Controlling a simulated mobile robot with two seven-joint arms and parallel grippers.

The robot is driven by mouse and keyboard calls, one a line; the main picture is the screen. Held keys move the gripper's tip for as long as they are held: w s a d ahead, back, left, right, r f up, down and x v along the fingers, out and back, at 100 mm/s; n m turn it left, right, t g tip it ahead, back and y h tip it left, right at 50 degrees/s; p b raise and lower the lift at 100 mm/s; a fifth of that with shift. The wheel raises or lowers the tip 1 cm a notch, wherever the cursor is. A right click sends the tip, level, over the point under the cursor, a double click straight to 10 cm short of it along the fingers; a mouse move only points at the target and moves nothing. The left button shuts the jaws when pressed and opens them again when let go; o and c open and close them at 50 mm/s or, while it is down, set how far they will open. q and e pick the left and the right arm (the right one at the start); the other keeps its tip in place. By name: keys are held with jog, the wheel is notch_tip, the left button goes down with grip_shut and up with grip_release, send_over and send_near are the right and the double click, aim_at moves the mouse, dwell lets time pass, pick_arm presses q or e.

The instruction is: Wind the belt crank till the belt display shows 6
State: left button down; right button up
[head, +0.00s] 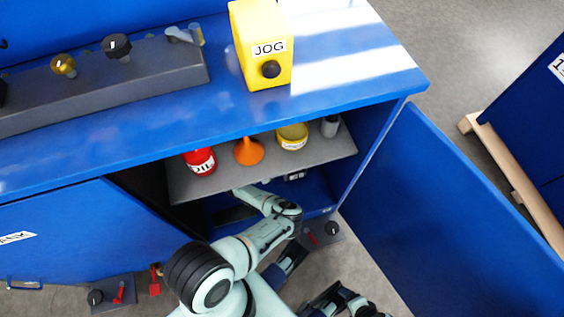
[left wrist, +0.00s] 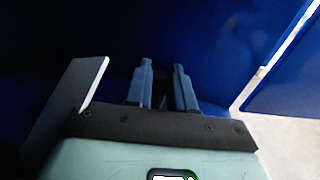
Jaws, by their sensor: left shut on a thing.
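My left arm reaches into the open blue cabinet in the head view, and its hand is hidden below the grey shelf. In the left wrist view my left gripper (left wrist: 162,75) has its two blue fingers close together, closed on a small dark thing between them. Deep shadow hides its shape, so I cannot tell by sight whether it is the belt crank. A small dark box with a pale face (head: 295,176), perhaps the belt display, shows just under the shelf edge; no number is readable.
The grey shelf (head: 325,155) holds a red oil can (head: 200,162), an orange funnel (head: 249,151), a yellow tin (head: 292,136) and a grey cylinder (head: 330,126). The right door (head: 450,200) and left door (head: 90,235) stand open. A yellow JOG box (head: 262,45) is on top.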

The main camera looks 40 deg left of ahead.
pick_arm(q)
jog(key=shift+w+r+m+h, duration=0.2)
jog(key=shift+m+h, duration=0.1)
jog(key=shift+h, duration=0.1)
pick_arm(e)
jog(key=shift+w+d+f, duration=0.1)
jog(key=shift+w, duration=0.1)
pick_arm(q)
jog(key=c, duration=1.1)
grip_release()
jog(key=shift+s+f, duration=0.1)
